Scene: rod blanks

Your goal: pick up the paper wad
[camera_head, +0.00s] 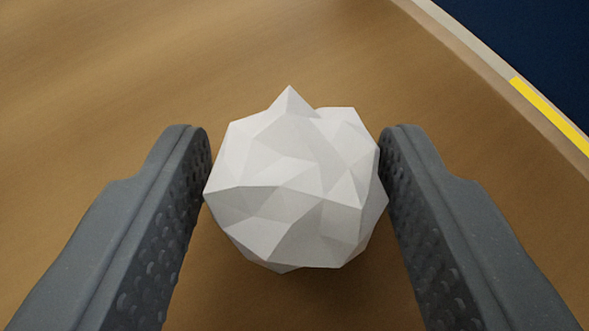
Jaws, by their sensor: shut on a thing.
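The paper wad (293,185) is a white, faceted, crumpled ball in the middle of the head camera view. My gripper (295,160) has one dark grey, dimpled finger on each side of it. Both fingers touch the wad's sides, and the gripper is shut on it. The wad's underside is hidden, and I cannot tell whether it is clear of the brown surface below.
A brown, wood-like surface (120,70) fills most of the view and is bare around the wad. Its pale edge (470,50) runs diagonally at the upper right, with a yellow strip (550,115) along it. Beyond is dark blue (545,40).

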